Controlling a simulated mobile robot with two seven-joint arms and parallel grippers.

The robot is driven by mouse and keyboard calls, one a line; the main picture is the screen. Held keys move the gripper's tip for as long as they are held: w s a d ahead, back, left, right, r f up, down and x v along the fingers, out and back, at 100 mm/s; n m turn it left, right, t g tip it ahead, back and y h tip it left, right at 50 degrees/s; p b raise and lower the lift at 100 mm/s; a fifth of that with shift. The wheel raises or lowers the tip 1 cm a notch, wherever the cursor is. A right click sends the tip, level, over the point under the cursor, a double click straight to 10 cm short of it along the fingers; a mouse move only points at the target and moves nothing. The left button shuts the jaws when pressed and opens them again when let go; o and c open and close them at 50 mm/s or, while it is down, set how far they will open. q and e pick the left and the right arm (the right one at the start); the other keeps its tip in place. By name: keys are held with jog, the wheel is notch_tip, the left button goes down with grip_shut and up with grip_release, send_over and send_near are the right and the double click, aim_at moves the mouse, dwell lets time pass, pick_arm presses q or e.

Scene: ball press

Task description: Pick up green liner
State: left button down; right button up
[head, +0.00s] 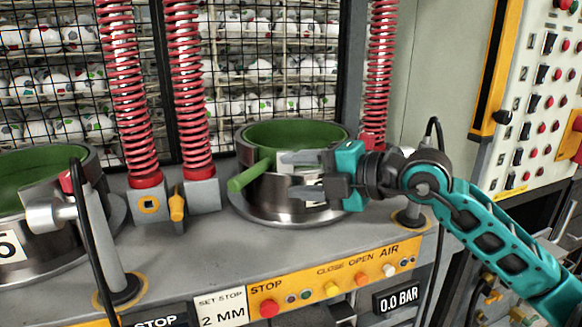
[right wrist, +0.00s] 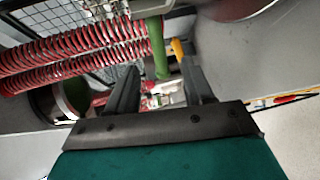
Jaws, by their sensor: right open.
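A green liner (head: 300,131) sits inside the round metal mould (head: 262,209) at the centre of the head view. A green rod-like handle (head: 250,176) sticks out from the mould's front left side. My right gripper (head: 288,175) is open and empty, in front of the mould with its fingers pointing left, just right of the handle. In the right wrist view the open fingers (right wrist: 162,88) are apart, with a green rod (right wrist: 161,48) beyond them. I cannot tell whether a finger touches the mould. My left gripper is not in view.
A second mould with a green lining (head: 25,168) stands at the left. A front panel (head: 330,283) with buttons runs below. A switch panel (head: 553,100) is at the right. Balls fill racks behind the mesh (head: 265,70).

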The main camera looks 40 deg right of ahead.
aim_at(255, 174)
jog(key=shift+p+x, duration=0.4)
jog(key=shift+x, duration=2.25)
jog(key=p+x, duration=0.1)
jog(key=x, duration=0.3)
jog(key=shift+a+r, duration=0.15)
jog(key=shift+a, duration=0.05)
jog(key=shift+w+a, duration=0.25)
jog(key=shift+w, duration=0.2)
grip_shut()
